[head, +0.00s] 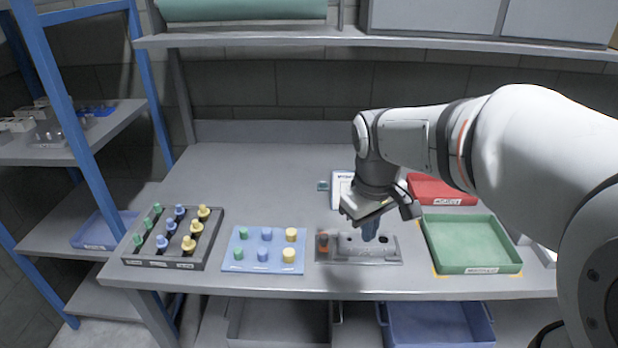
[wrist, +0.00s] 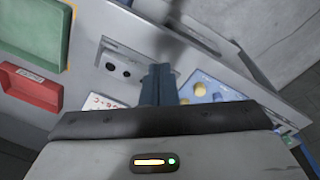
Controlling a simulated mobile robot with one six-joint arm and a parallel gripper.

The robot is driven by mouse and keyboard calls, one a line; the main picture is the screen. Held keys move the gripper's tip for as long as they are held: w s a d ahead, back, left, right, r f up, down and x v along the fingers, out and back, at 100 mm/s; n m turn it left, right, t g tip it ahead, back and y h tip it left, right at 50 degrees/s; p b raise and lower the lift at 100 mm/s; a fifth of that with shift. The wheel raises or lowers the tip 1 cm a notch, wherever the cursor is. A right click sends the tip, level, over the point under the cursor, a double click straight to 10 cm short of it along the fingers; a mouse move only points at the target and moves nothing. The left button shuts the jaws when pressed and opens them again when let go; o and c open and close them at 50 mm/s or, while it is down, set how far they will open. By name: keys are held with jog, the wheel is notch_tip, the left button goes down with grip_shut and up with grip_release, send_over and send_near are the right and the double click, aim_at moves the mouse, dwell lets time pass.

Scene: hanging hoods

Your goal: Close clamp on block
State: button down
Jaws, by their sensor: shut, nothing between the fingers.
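A grey metal block (head: 345,256) lies near the front edge of the bench, with dark round holes in its top. A small orange-brown part (head: 322,241) stands at its left end; I cannot tell whether it is the clamp or whether it is open. My gripper (head: 369,234) points down over the block, its blue-grey fingers together and empty. In the wrist view the shut fingers (wrist: 158,72) hide one end of the block (wrist: 113,58), and two holes show.
Left of the block are a blue board (head: 243,262) with green, blue and yellow cylinders and a dark rack (head: 137,262) of similar pieces. A green tray (head: 490,268) stands right, with a red tray (head: 440,189) behind it. A white labelled item (head: 342,180) lies behind the block.

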aim_at(324, 237)
jog(key=w+a+f+n+g+h+p, duration=0.1)
jog(key=w+a+f+n, duration=0.3)
jog(key=w+a+n, duration=0.5)
jog(key=w+a+h+p, duration=0.1)
jog(key=w+a, duration=0.5)
jog(key=a, duration=0.2)
jog(key=shift+n+g, duration=0.3)
jog(key=shift+f, duration=0.15)
jog(key=p+x, duration=0.1)
jog(key=x, duration=0.9)
jog(key=shift+d+f, duration=0.1)
jog(key=d, duration=0.2)
jog(key=d+p, duration=0.1)
jog(key=d, duration=0.1)
jog(key=shift+s, duration=0.35)
